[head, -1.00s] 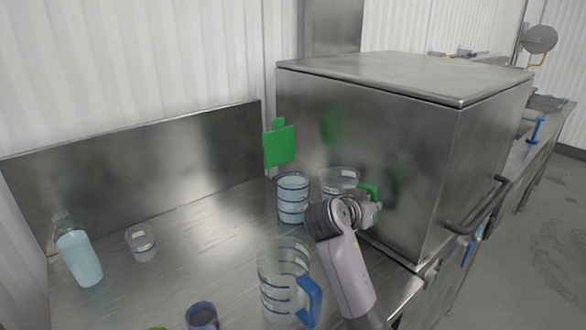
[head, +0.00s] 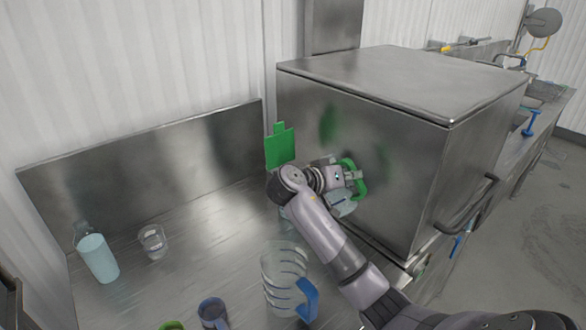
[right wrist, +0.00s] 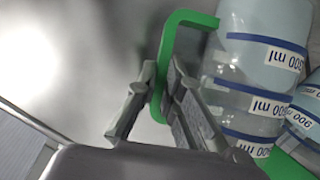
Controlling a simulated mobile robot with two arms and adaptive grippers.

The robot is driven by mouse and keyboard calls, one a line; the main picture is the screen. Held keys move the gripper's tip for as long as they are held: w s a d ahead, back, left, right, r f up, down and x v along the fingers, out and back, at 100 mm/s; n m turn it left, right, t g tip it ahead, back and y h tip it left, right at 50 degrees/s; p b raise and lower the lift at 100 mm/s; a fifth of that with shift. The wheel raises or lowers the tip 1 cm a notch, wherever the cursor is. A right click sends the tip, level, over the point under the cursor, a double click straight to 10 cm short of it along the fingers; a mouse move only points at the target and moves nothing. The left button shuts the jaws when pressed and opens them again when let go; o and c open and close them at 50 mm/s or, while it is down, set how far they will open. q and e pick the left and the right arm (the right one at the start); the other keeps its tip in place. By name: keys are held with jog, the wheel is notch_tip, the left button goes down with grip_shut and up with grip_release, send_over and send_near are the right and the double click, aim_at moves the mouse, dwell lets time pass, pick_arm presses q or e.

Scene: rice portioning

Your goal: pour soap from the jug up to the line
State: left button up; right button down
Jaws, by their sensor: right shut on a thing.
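My right gripper (head: 352,178) is shut on the green handle (right wrist: 188,20) of a clear jug (head: 342,207), beside the steel box. In the right wrist view its fingers lie on either side of the handle. Another marked vessel shows at the right edge of that view. In the head view my right arm hides most of the blue-lined vessel behind it and part of the held jug. I cannot tell whether the jug touches the counter. My left gripper is not in view.
A blue-handled clear jug (head: 280,285) stands in front on the steel counter (head: 195,255). A pale blue bottle (head: 98,259) and a small clear cup (head: 153,242) stand left. A purple-blue cup (head: 212,313) is near. A large steel box (head: 390,150) bounds the right.

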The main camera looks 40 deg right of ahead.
aim_at(348, 163)
jog(key=r+p, duration=0.1)
jog(key=w+r+n+p, duration=0.1)
jog(key=r, duration=0.1)
jog(key=shift+w+a+r+g+p, duration=0.2)
jog(key=shift+w+a+g+p, duration=0.1)
jog(key=shift+p, duration=0.1)
jog(key=shift+w+f+n, duration=0.1)
jog(key=shift+f+n, duration=0.05)
jog(key=shift+n, duration=0.15)
jog(key=shift+w+a+r+n+g+h+p, duration=0.15)
jog(key=shift+w+r+n+h+p, duration=0.1)
jog(key=shift+r+p, duration=0.2)
jog(key=shift+w+r+n+g+h+p, duration=0.15)
jog(key=shift+w+r+n+p, duration=0.1)
jog(key=shift+r+p, duration=0.2)
dwell(0.4)
jog(key=shift+w+a+r+n+g+h+p, duration=0.15)
jog(key=shift+w+r+n+h+p, duration=0.05)
jog(key=shift+w+r+n+p, duration=0.4)
jog(key=shift+w+a+r+n+g+h+p, duration=0.2)
jog(key=shift+w+r+n+p, duration=0.15)
jog(key=shift+r+p, duration=0.25)
dwell(3.9)
